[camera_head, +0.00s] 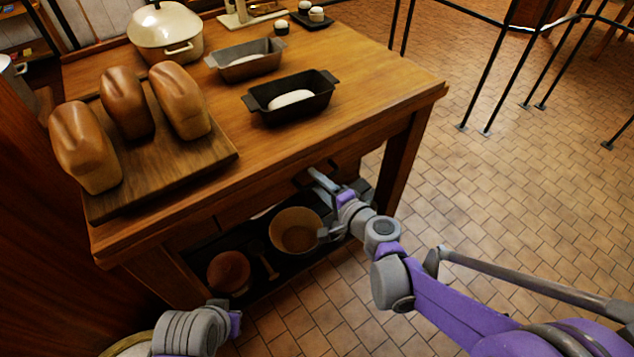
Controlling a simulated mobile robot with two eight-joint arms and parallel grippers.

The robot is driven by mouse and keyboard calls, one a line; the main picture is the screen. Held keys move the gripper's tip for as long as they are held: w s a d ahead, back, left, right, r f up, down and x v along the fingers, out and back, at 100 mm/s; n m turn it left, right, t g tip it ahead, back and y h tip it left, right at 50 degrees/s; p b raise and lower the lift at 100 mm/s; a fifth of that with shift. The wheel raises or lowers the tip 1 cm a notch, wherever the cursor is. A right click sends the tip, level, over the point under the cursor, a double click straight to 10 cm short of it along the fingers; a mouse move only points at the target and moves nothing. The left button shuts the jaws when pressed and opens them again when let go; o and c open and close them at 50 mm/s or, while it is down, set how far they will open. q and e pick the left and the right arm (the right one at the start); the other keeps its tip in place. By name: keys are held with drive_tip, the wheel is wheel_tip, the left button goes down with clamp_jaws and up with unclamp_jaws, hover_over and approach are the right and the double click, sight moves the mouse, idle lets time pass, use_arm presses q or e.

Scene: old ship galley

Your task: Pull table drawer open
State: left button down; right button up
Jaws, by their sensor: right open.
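The wooden table (360,118) stands in front of me, and its drawer front (242,207) is a brown panel under the tabletop's near edge. A dark handle (302,178) shows on the front, partly hidden by my right gripper. My right gripper (318,180) is open, with its grey fingers at the handle just below the table edge. I cannot tell whether the fingers touch the handle or straddle it. The drawer looks about flush with the table front. Only a grey and purple part of my left arm shows at the bottom left; its gripper is not in view.
Bread loaves (180,100) on a board (160,188), a dark loaf pan (292,96), a grey pan (246,62) and a cream pot (166,34) stand on the table. A bowl (298,236) sits on the lower shelf. The tiled floor at right is clear up to black railings (490,75).

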drive_tip(key=shift+w+a, duration=0.15)
drive_tip(key=shift+w, duration=0.05)
clamp_jaws()
idle(1.4)
